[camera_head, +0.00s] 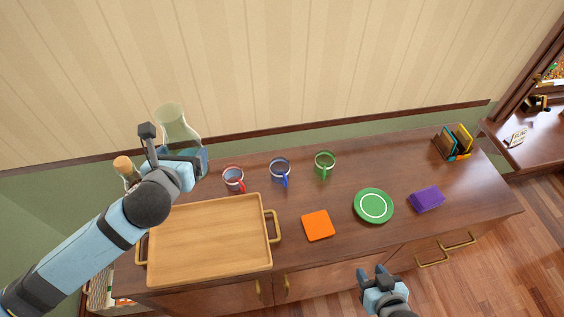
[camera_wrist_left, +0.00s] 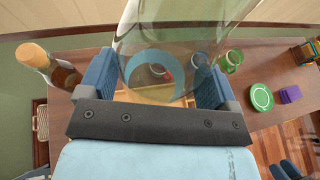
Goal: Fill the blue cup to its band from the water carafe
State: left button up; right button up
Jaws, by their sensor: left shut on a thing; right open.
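The clear glass water carafe (camera_head: 172,122) is at the back left, with bluish water low in it. My left gripper (camera_head: 190,168) is shut on the carafe, which also fills the space between the fingers in the left wrist view (camera_wrist_left: 165,38). Its base is hidden, so I cannot tell whether it touches the cabinet top. The blue cup (camera_head: 280,171) stands upright to the right, between the red cup (camera_head: 233,177) and the green cup (camera_head: 325,163). Its fill level is too small to read. My right gripper (camera_head: 374,278) is open and empty at the front edge.
A wooden tray (camera_head: 208,240) with brass handles lies at front left. A corked bottle (camera_head: 126,170) stands left of the carafe. An orange square (camera_head: 318,225), a green plate (camera_head: 373,206), a purple block (camera_head: 426,199) and a book rack (camera_head: 455,143) are to the right.

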aim_at(280, 167)
jog(key=i+l+u, duration=0.2)
jog(key=l, duration=0.7)
jog(key=l+u, duration=0.2)
jog(key=l, duration=0.7)
